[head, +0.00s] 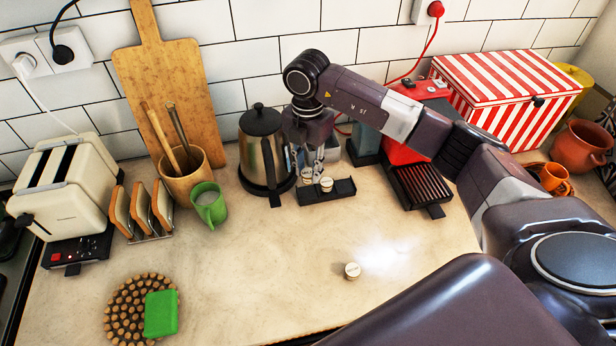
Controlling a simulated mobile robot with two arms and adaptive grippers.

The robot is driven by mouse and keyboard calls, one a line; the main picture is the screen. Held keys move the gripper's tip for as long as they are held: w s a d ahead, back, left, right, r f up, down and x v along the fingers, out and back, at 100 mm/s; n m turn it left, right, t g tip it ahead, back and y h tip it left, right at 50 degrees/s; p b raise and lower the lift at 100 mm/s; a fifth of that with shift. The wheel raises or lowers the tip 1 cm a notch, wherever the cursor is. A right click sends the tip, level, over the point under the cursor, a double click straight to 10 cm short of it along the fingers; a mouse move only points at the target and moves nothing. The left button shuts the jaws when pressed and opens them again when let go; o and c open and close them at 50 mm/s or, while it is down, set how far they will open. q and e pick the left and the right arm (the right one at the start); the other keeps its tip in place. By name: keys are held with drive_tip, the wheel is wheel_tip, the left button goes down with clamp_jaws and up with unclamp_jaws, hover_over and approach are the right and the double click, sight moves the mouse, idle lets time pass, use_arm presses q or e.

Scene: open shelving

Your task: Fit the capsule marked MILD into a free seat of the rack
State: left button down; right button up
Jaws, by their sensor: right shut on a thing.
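My right gripper (313,169) points down over the rack and is shut on a capsule. Two pale capsules show at the fingertips, a left one (307,176) and a right one (327,184). I cannot tell for sure which of them is held, or whether the held one touches the rack. Another pale capsule (352,271) stands alone on the counter nearer to me. The markings are too small to read. My left gripper is not in view.
A steel kettle (262,150) stands close left of the rack. A red machine with a black drip grille (418,184) stands to the right. A green mug (208,204), a toast rack (143,212) and a toaster are further left. The front middle counter is mostly clear.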

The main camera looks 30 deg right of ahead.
sight(308, 181)
wheel_tip(308, 181, down, 5)
drive_tip(key=shift+r+p, duration=0.2)
drive_tip(key=shift+p, duration=0.35)
drive_tip(key=shift+f, duration=0.2)
drive_tip(key=o, duration=0.8)
drive_tip(key=shift+c, duration=0.2)
drive_tip(key=shift+r, duration=0.1)
